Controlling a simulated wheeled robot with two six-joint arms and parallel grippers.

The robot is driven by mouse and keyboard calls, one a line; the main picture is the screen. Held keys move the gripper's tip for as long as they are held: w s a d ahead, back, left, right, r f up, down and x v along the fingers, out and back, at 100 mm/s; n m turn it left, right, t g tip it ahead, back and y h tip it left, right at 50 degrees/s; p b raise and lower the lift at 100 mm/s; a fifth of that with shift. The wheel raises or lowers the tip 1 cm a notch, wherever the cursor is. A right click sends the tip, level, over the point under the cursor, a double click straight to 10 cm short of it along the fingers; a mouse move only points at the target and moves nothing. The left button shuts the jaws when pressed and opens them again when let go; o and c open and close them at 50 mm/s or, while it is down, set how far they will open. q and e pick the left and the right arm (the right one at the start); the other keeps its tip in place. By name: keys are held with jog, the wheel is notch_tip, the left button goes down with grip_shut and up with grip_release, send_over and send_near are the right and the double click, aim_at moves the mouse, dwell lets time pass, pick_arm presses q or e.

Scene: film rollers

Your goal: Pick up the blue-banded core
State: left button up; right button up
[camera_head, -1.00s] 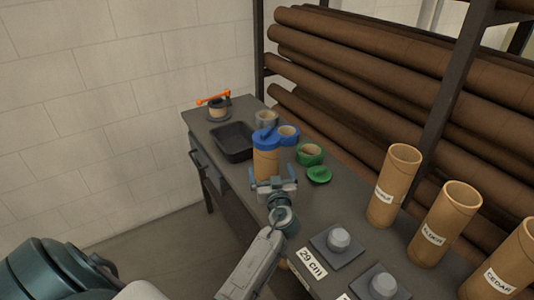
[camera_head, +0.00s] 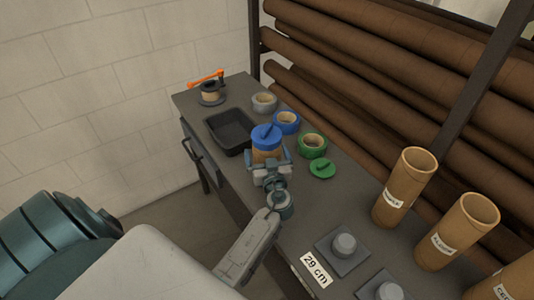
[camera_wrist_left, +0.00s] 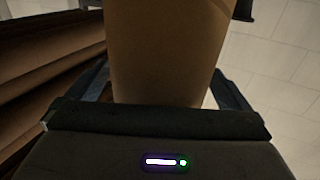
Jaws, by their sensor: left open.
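The blue-banded core (camera_head: 267,150) is a tan cardboard cylinder with a blue top, standing upright on the dark bench. My left gripper (camera_head: 268,162) is at its near side, open, and hides its lower part. In the left wrist view the core's plain tan wall (camera_wrist_left: 165,50) fills the middle, between the two spread fingers of my left gripper (camera_wrist_left: 160,92). I cannot tell whether a finger touches it. My right gripper is not in view.
A blue roll (camera_head: 287,122), a grey roll (camera_head: 264,103), a green roll (camera_head: 312,145) and a green lid (camera_head: 322,169) lie close by. A black tray (camera_head: 228,146) is to the left. Tall labelled tubes (camera_head: 405,188) and grey pegged plates (camera_head: 343,251) are to the right.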

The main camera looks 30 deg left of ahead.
pick_arm(q)
jog(key=shift+s+d+r, duration=0.1)
jog(key=shift+d+r, duration=0.05)
jog(key=shift+c, duration=0.7)
jog(key=shift+f, duration=0.2)
jog(key=c, duration=1.8)
jog(key=shift+r, duration=0.15)
